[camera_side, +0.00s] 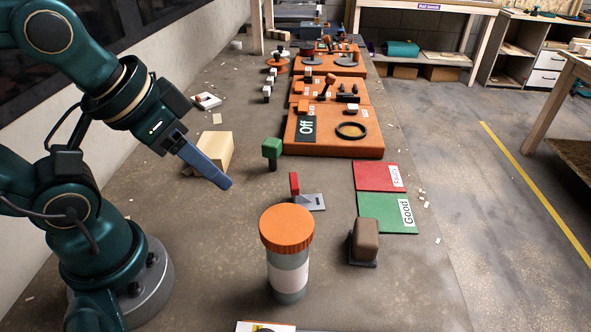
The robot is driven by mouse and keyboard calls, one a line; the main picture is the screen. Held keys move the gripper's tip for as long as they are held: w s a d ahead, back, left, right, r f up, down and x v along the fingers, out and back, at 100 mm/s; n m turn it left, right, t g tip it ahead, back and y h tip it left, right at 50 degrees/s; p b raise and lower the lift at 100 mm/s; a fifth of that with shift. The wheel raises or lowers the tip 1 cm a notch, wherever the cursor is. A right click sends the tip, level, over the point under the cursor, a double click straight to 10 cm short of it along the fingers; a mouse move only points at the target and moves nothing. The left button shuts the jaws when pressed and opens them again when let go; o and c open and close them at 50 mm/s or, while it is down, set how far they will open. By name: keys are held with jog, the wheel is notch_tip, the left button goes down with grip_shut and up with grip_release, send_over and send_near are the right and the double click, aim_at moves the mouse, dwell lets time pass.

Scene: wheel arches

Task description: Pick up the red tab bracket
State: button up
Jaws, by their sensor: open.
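The red tab bracket (294,185) stands on the table near the middle of the side view. Its red tab is upright above a grey metal foot (313,202) that lies flat. My gripper (222,184) is to the left of the bracket and higher than the table, with its finger pointing down and right. It is open and apart from the bracket. Only one finger shows clearly; the other is hidden behind it.
A jar with an orange lid (287,228) stands just in front of the bracket. A green-topped piece (272,149) is behind it, a wooden block (215,153) behind my gripper. Red (375,176) and green (378,213) mats and a brown block (365,240) lie right.

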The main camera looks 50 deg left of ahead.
jog(key=o, duration=0.7)
jog(key=shift+o, duration=0.2)
